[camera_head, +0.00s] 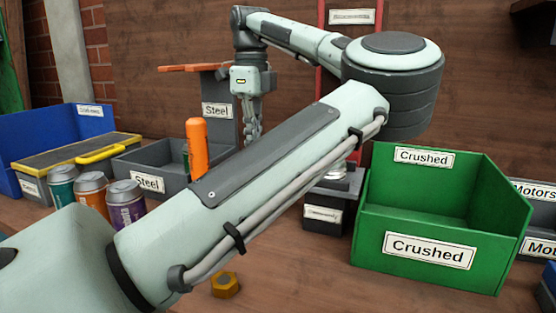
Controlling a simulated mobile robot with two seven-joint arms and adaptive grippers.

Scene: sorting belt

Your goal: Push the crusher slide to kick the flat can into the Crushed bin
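The crusher has red uprights (322,95) at the back centre and a dark base (323,213) with a label. A small silver disc-like shape (337,174), perhaps the flat can, shows on the base, partly hidden by my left arm. I cannot make out the crusher slide. The green Crushed bin (430,250) stands just right of the base, and its visible inside looks empty. My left gripper (252,138) points down beside the Steel sign, left of the crusher and apart from it. My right gripper is out of view.
Teal, orange and purple cans (125,203) stand at the left before a grey Steel bin (150,183). An orange cylinder (197,148) stands upright there. A blue bin (50,132) is far left, Motors bins (538,190) right. A brass nut (225,285) lies in front.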

